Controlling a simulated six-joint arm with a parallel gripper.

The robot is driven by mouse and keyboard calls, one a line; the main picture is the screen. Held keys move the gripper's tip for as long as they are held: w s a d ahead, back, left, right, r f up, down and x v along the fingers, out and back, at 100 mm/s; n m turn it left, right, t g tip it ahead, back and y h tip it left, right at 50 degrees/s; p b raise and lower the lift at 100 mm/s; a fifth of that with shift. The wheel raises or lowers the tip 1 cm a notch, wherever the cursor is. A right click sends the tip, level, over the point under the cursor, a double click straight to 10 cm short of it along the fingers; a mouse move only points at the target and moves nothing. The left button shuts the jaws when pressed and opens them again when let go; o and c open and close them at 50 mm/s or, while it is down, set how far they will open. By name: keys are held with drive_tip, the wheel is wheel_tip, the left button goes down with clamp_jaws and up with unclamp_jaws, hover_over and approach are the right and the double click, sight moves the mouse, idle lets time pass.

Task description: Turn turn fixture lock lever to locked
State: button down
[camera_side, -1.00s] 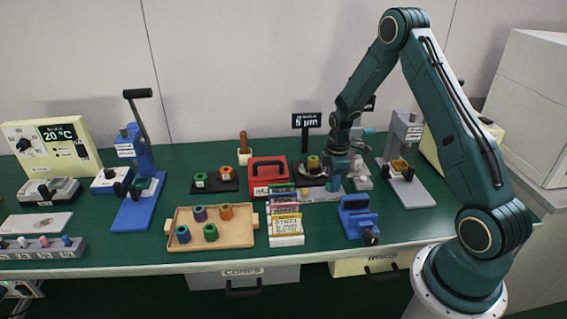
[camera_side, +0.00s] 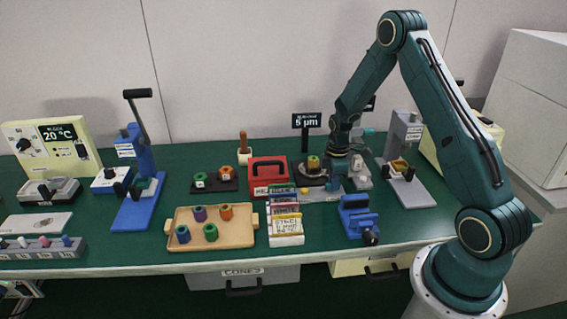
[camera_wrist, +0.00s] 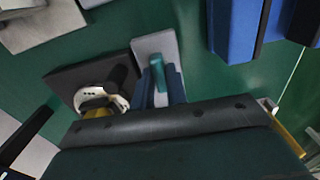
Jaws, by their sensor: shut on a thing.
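My gripper (camera_side: 340,160) is over this spot and shut on what appears to be the lever. Its dark body fills the bottom of the wrist view, and the contact is hidden or too small to see clearly. Beside the plate is a dark base (camera_wrist: 63,80) with a pale disc, a black knob and a yellow part.
A red box (camera_side: 268,172) and a row of upright cards (camera_side: 285,225) stand left of my gripper. A blue fixture (camera_side: 358,215) is in front, and a grey stand (camera_side: 405,190) is at right. A 5 µm sign (camera_side: 307,120) rises behind. A wooden tray (camera_side: 240,240) is farther left.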

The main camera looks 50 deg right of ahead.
drive_tip(key=shift+m, duration=0.3)
drive_tip(key=m, duration=0.3)
drive_tip(key=shift+m, duration=0.3)
drive_tip(key=m, duration=0.4)
drive_tip(key=shift+m, duration=0.3)
drive_tip(key=m, duration=0.8)
drive_tip(key=shift+m, duration=0.4)
drive_tip(key=c, duration=1.4)
unclamp_jaws()
